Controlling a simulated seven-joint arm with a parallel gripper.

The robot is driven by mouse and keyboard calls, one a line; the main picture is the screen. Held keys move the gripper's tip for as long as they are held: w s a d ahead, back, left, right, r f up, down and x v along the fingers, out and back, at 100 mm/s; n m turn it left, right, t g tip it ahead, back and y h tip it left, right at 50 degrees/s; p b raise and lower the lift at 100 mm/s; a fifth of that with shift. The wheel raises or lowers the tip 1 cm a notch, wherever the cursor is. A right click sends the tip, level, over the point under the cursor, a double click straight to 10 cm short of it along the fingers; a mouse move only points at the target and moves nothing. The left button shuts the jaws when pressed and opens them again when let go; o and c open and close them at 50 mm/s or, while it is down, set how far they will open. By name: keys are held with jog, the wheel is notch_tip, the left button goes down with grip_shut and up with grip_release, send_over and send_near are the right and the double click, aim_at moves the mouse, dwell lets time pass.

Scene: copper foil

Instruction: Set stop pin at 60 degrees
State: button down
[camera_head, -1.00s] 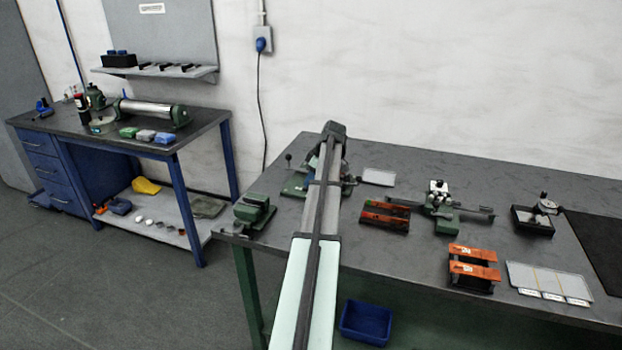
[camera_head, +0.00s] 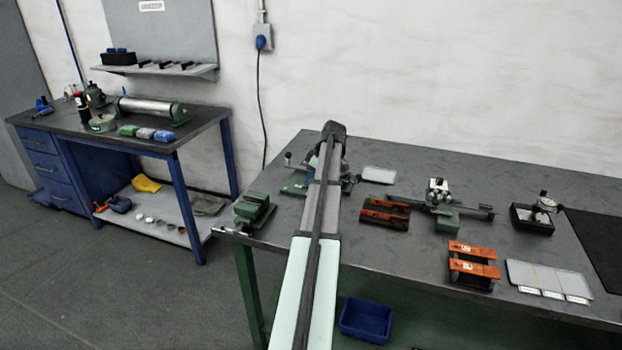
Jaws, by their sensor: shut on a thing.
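A green-based bench device (camera_head: 296,183) with a dark-knobbed lever stands near the back left of the grey workbench. My arm reaches straight over it and covers most of it. A small blue part of it shows beside the arm. My gripper is hidden behind my own arm, so its fingers and whatever is between them do not show. No stop pin or angle scale can be made out at this size.
The workbench (camera_head: 420,262) also bears a green vise (camera_head: 255,208), a red-and-black rack (camera_head: 384,213), a green fixture (camera_head: 443,208), a black tray with a gauge (camera_head: 533,217), an orange-topped stand (camera_head: 472,268) and a pale labelled panel (camera_head: 548,280). A blue bin (camera_head: 366,320) sits below.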

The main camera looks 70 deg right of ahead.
jog(key=c, duration=1.3)
grip_release()
jog(key=shift+r, duration=0.3)
jog(key=shift+r, duration=1.15)
jog(key=o, duration=0.5)
jog(key=shift+r, duration=0.1)
